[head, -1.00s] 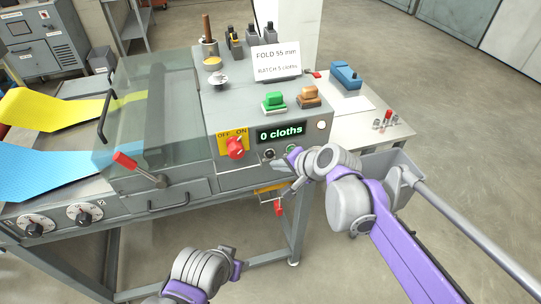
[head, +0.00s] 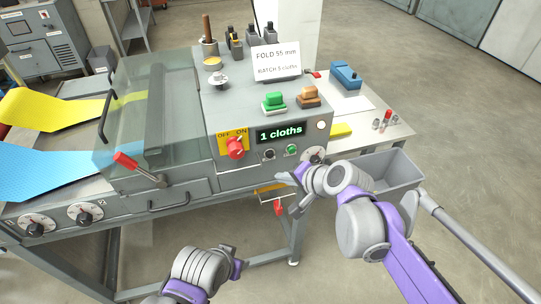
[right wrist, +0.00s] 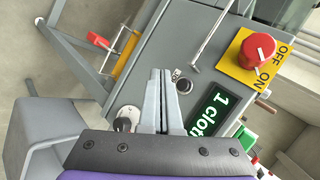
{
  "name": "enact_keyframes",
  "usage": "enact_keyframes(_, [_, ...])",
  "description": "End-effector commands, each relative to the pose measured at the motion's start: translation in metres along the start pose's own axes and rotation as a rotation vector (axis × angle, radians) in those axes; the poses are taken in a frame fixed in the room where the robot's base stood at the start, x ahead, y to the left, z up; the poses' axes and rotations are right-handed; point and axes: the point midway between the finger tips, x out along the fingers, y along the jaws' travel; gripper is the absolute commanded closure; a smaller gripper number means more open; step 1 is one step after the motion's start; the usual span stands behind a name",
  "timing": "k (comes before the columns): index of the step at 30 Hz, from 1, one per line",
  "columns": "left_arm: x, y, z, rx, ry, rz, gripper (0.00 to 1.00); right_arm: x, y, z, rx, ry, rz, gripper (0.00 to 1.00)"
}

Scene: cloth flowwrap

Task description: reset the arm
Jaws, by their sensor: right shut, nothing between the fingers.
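My right gripper (head: 282,177) is shut and empty, in front of the machine's control panel and below its buttons. In the right wrist view its two closed fingers (right wrist: 161,85) point toward the panel, next to a black round button (right wrist: 183,85). I cannot tell from the picture whether they touch anything. My left arm (head: 200,268) is at the bottom of the head view; its gripper fingers do not show. The machine's display (head: 280,133) reads "1 cloths". A green button (head: 291,149) and a red OFF/ON switch (head: 236,148) sit near it.
A grey bin (head: 401,172) stands right of the panel. A yellow folded piece (head: 341,130) lies on the side table (head: 398,131). A clear guard (head: 150,95) and red-handled lever (head: 135,166) are at left. Open floor lies to the right.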

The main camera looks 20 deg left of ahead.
Motion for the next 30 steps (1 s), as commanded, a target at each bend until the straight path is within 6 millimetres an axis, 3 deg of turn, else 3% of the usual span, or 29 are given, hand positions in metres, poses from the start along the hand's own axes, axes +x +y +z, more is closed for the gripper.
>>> enact_keyframes(9, [0.000, 0.000, 0.000, 0.000, 0.000, 0.000, 0.50, -0.001, 0.001, 0.000, -0.002, 0.001, 0.002, 1.00])
enact_keyframes(13, [-0.002, 0.000, -0.002, 0.000, 0.001, 0.000, 0.50, -0.019, 0.019, -0.001, -0.041, 0.022, 0.040, 1.00])
enact_keyframes(17, [-0.006, 0.000, -0.005, 0.000, 0.004, 0.000, 0.50, -0.064, 0.073, 0.001, -0.150, 0.073, 0.156, 1.00])
enact_keyframes(24, [-0.014, 0.000, -0.012, 0.000, 0.009, 0.000, 0.50, -0.157, 0.201, 0.032, -0.383, 0.128, 0.467, 1.00])
enact_keyframes(27, [-0.016, 0.000, -0.015, 0.000, 0.011, 0.000, 0.50, -0.181, 0.241, 0.047, -0.449, 0.126, 0.573, 1.00])
enact_keyframes(30, [-0.018, 0.000, -0.016, 0.000, 0.012, 0.000, 0.50, -0.197, 0.268, 0.058, -0.490, 0.119, 0.646, 1.00])
